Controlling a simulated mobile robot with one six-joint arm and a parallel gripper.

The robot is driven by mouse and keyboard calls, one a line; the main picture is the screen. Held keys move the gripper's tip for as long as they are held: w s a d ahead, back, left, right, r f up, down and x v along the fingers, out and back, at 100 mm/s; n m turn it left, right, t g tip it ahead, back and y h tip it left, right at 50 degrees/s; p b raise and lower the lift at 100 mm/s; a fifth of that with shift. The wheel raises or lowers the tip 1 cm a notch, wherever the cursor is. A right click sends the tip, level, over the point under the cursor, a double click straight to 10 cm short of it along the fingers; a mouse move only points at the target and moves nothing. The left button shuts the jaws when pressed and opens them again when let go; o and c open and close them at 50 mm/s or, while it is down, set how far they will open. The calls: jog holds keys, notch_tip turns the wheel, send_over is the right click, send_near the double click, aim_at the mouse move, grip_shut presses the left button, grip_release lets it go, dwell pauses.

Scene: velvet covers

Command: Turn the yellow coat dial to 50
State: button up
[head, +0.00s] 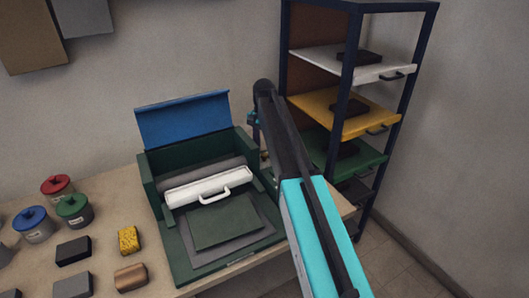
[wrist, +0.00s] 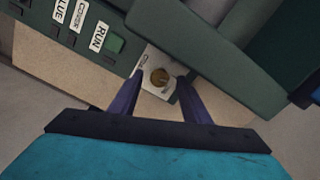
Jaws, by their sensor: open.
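In the wrist view, a small round brownish-gold knob (wrist: 160,77) sits on a white plate (wrist: 148,85) beside the green machine. The small print on the plate is too blurred to read, so I cannot tell which dial it is or its setting. My gripper (wrist: 157,80) is open, its two dark fingers on either side of the knob, with no clear contact. In the head view, my arm reaches to the right side of the green machine (head: 160,210) and hides the knob and most of the gripper.
A green panel (wrist: 75,35) with labels including RUN lies left of the knob. The machine has a raised blue lid (head: 185,118) and a white bar with a handle (head: 208,187). Lidded pots, a yellow sponge (head: 128,240) and blocks stand left. A shelf rack (head: 345,110) stands right.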

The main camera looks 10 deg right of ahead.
aim_at(264, 154)
notch_tip(264, 154, up, 12)
jog(key=b, duration=0.2)
jog(key=shift+r+b, duration=0.25)
jog(key=shift+b, duration=0.1)
dwell(0.4)
